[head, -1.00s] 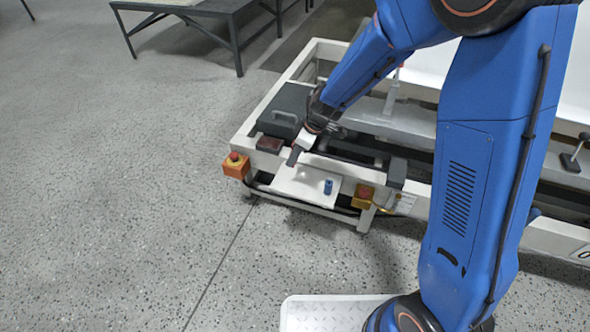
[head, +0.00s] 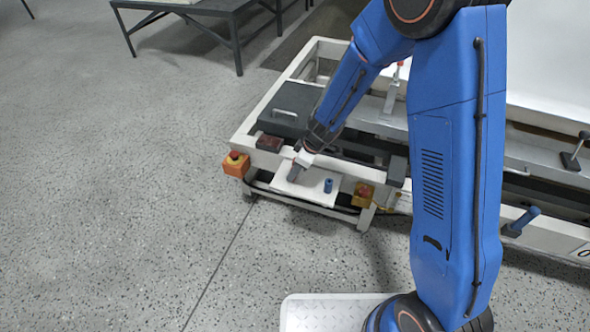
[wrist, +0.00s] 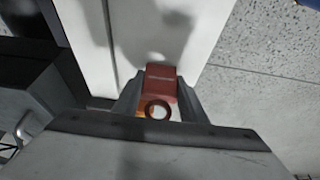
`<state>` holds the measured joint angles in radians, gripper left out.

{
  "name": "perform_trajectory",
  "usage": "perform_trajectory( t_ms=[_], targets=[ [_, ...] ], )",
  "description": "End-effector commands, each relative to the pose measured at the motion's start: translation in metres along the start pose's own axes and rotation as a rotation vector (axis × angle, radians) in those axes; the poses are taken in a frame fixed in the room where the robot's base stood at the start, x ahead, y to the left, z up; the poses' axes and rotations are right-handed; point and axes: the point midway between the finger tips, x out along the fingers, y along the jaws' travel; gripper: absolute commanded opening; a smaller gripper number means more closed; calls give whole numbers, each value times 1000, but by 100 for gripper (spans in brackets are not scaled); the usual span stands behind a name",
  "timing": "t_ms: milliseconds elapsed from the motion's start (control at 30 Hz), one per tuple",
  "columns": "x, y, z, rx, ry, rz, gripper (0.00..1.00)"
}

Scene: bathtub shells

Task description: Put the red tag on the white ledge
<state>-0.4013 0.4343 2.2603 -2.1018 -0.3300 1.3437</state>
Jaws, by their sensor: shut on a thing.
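My gripper (head: 293,175) is low over the white ledge (head: 310,192) on the front of the machine frame, near the ledge's left part. In the wrist view the gripper (wrist: 158,100) is shut on the red tag (wrist: 161,84), which has a block-like body with pale lettering and a ring at the near end. The white ledge (wrist: 185,35) lies beyond and beneath the tag. I cannot tell whether the tag touches it. In the head view the tag is not clearly visible.
A small blue cylinder (head: 328,185) stands on the ledge to the right of my gripper. A dark lid with a handle (head: 284,113) is behind.

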Motion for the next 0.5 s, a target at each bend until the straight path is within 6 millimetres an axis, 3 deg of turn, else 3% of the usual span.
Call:
perform_trajectory(
  t_ms=[167, 200, 267, 500],
  targets=[
    [3, 0, 1, 2, 0, -1, 17],
    [3, 0, 1, 2, 0, 0, 46],
    [2, 0, 1, 1, 0, 0, 57],
    [2, 0, 1, 1, 0, 0, 57]
  ],
)
